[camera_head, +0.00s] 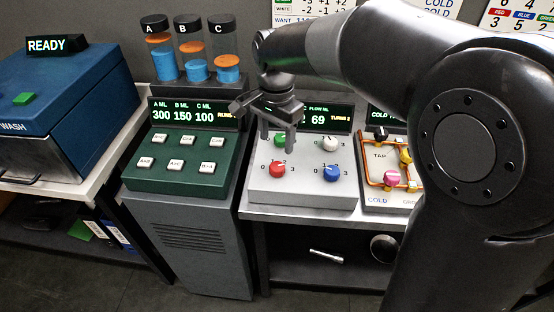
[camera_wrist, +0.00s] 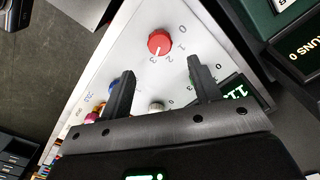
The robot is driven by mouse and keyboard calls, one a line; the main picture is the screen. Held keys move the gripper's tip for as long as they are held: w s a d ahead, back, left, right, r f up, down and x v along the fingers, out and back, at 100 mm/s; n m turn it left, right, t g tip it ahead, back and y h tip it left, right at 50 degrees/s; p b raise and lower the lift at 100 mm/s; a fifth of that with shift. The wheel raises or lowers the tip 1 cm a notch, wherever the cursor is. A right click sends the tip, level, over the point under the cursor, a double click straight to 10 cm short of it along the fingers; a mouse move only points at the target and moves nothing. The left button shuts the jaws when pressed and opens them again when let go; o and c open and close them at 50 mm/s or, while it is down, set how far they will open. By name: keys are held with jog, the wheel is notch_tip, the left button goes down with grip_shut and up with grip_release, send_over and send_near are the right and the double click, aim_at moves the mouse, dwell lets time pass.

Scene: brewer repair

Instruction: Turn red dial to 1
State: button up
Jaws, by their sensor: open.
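The red dial (camera_head: 277,170) is at the front left of the grey dial box (camera_head: 301,197). In the wrist view the red dial (camera_wrist: 159,41) sits beyond my fingertips, with 0 to 3 printed around it. Its white mark points toward the 3 side; the exact setting is hard to read. My gripper (camera_head: 278,148) is open and empty above the box, near the green dial (camera_head: 280,140). In the wrist view my gripper (camera_wrist: 160,68) has its fingers apart, with the red dial ahead of the gap and not touched.
A white dial (camera_head: 330,143) and a blue dial (camera_head: 331,172) share the box, with a display (camera_head: 330,118) behind. A green button panel (camera_head: 180,165) stands to the left. A tap board (camera_head: 368,179) is to the right.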

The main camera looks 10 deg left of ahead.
aim_at(277, 166)
notch_tip(277, 166, down, 9)
jog(key=shift+r, duration=0.15)
jog(key=shift+c, duration=0.5)
jog(key=c, duration=0.9)
